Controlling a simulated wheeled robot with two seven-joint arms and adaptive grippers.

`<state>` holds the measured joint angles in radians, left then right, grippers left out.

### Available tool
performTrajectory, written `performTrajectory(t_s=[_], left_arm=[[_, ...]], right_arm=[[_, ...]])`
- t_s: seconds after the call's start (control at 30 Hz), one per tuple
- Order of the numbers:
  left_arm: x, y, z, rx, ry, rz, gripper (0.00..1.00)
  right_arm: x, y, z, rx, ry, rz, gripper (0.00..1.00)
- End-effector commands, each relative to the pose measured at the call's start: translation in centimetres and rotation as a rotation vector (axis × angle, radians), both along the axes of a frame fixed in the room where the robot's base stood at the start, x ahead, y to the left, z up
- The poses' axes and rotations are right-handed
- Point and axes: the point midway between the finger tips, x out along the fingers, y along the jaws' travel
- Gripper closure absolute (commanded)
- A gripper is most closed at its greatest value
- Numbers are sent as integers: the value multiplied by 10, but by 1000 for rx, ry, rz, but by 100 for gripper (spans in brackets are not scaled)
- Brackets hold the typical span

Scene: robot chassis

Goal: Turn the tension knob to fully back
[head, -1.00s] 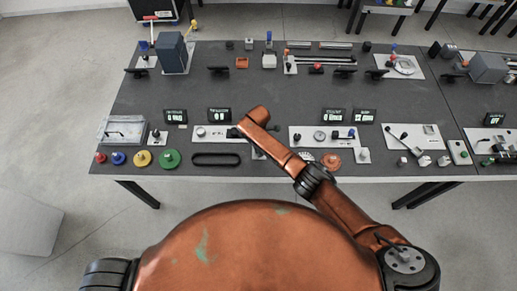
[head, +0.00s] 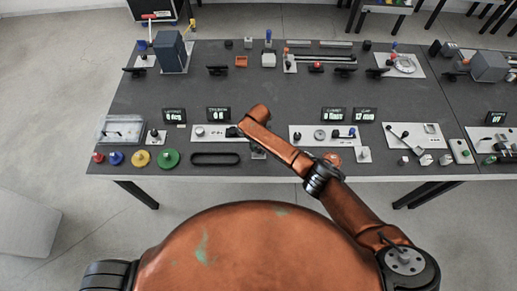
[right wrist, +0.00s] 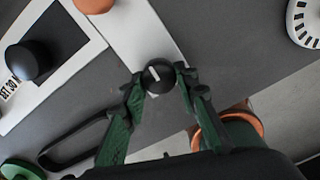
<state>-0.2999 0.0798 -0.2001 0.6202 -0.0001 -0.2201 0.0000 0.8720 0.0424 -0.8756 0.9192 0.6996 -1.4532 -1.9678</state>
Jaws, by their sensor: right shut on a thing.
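The tension knob (right wrist: 158,75) is a small round black knob with a white pointer line. It sits on a white plate (right wrist: 142,32). In the right wrist view my right gripper (right wrist: 160,82) has its green and black fingers on either side of the knob, shut on it. The white line is nearly upright in that view, tilted slightly left. In the head view my right arm comes in from the lower right over the table's front edge; it hides the knob and most of the gripper. My left gripper is not in view.
A black oval belt (head: 215,158) and a green disc (head: 169,158) lie left of the gripper. A white plate (head: 205,133) with a black knob lies behind them. An orange round part (head: 333,158) is near the arm. The table's middle is clear.

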Motion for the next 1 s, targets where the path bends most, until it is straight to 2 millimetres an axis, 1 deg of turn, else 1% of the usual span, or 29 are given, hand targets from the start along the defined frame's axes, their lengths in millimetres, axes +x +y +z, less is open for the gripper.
performTrajectory(t_s=[0.27,0.7,0.73,0.9,1.0], left_arm=[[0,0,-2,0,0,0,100],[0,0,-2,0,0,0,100],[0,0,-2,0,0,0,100],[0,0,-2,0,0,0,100],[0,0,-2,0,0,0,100]], right_arm=[[2,1,2,2,-5,72,96],[2,1,3,1,-6,82,96],[2,1,3,1,-6,82,72],[2,1,2,1,-4,80,60],[1,0,1,1,-3,80,55]])
